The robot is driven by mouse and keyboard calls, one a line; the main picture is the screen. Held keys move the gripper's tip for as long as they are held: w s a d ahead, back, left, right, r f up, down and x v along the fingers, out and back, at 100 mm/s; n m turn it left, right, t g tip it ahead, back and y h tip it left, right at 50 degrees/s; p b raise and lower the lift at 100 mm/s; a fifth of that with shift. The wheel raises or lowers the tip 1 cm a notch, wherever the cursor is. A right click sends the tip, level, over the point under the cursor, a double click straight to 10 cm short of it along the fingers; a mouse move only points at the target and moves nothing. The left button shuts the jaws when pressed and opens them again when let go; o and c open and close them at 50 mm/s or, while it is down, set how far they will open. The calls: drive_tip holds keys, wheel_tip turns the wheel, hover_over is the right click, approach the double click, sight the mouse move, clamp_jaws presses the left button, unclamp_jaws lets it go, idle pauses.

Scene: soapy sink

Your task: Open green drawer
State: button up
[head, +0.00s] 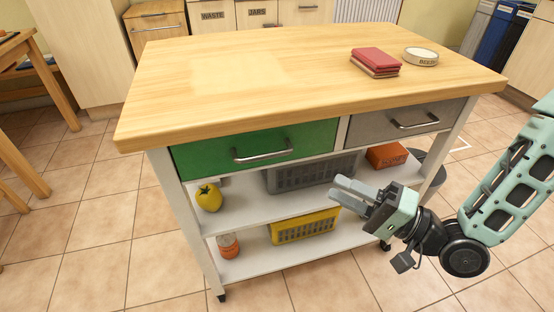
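The green drawer (212,154) is in the left half of the cart's front, just under the wooden top. It is closed, its front level with the frame. Its silver bar handle (262,155) runs across the front, right of the middle. My gripper (337,187) is to the right of and lower than the handle, in front of the shelves, pointing left. Its two fingers show as separate and look open, with nothing between them. It is clear of the handle.
A grey drawer (372,125) is beside the green one. Shelves below hold a yellow fruit (209,198), a grey basket (300,176), a yellow basket (305,227), an orange box (386,155) and a jar (228,245). The floor in front (130,265) is free.

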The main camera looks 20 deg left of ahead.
sight(268, 155)
drive_tip(key=b+x, duration=0.1)
drive_tip(key=x, duration=1.5)
clamp_jaws()
